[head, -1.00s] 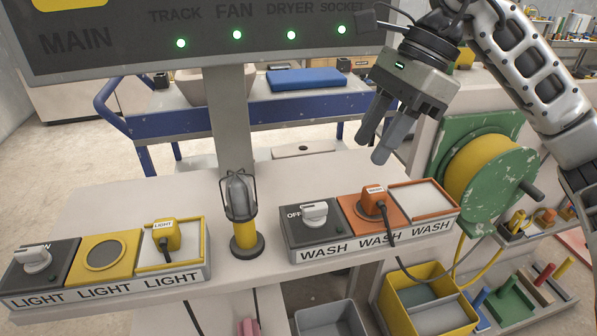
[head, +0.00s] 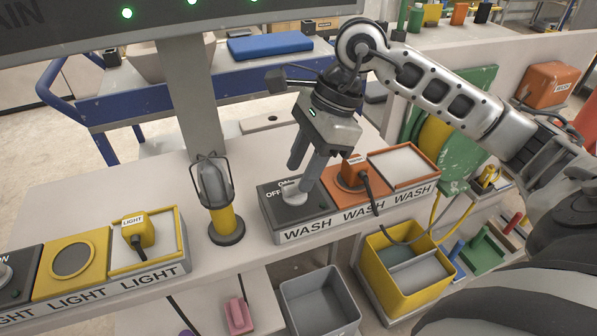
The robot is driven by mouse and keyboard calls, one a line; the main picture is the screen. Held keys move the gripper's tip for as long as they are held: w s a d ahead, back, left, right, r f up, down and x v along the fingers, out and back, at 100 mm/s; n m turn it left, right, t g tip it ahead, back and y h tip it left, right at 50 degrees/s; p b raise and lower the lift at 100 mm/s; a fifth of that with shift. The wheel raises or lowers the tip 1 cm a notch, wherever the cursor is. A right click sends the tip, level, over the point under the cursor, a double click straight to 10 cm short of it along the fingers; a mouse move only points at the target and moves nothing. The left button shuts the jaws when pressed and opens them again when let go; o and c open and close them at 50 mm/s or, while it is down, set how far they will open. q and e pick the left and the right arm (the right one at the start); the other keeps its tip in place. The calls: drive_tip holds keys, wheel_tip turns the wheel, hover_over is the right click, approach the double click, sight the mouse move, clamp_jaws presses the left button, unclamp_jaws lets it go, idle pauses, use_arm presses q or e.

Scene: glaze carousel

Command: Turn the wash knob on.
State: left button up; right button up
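The wash knob (head: 293,196) is a light grey turn handle on the dark left panel of the WASH block (head: 325,229). OFF is marked at its left and ON behind it. My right gripper (head: 298,178) points down over this panel, its two grey fingers apart with a gap between them. One fingertip overlaps the knob's right side in the picture; I cannot tell whether it touches. The finger hides part of the knob, so its exact angle is unclear. My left gripper is out of view.
An orange WASH plug (head: 354,170) with a black cable sits in the middle of the block, right of my fingers. A caged lamp (head: 218,195) stands to the left. The LIGHT block (head: 112,281) lies further left. A yellow bin (head: 405,265) is below.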

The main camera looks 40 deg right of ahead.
sight(295, 190)
drive_tip(key=shift+x, duration=0.9)
drive_tip(key=shift+a+f, duration=0.1)
drive_tip(key=shift+f, duration=0.05)
clamp_jaws()
